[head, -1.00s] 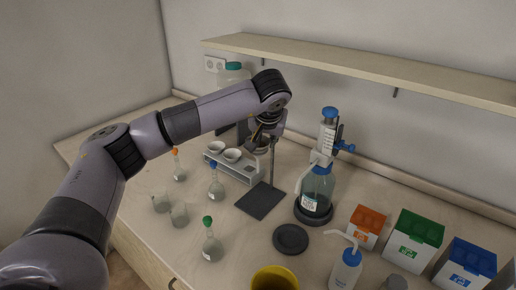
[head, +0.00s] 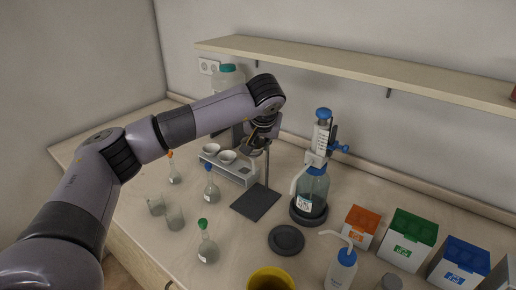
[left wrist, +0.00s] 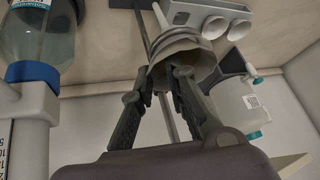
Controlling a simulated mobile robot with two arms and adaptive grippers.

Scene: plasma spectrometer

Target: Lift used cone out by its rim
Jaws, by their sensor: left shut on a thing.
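My left gripper (head: 261,146) is at the ring stand, high above its dark base plate (head: 257,204). In the left wrist view the gripper (left wrist: 164,78) is shut on the rim of the used cone (left wrist: 192,58), a pale beige, folded-looking cone. The cone points away from the wrist camera, near grey rings and the thin stand rod (left wrist: 168,120). I cannot tell whether it still touches the ring or funnel around it. In the head view my wrist and fingers mostly hide the cone. My right gripper is not in view.
A rack (head: 246,180) with two white cups stands left of the stand. Flasks and beakers (head: 175,219) are nearer. A dispenser bottle (head: 312,190) stands right of it. A dark round plate (head: 286,239) and yellow bin (head: 270,279) are in front. A shelf (head: 350,74) runs above.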

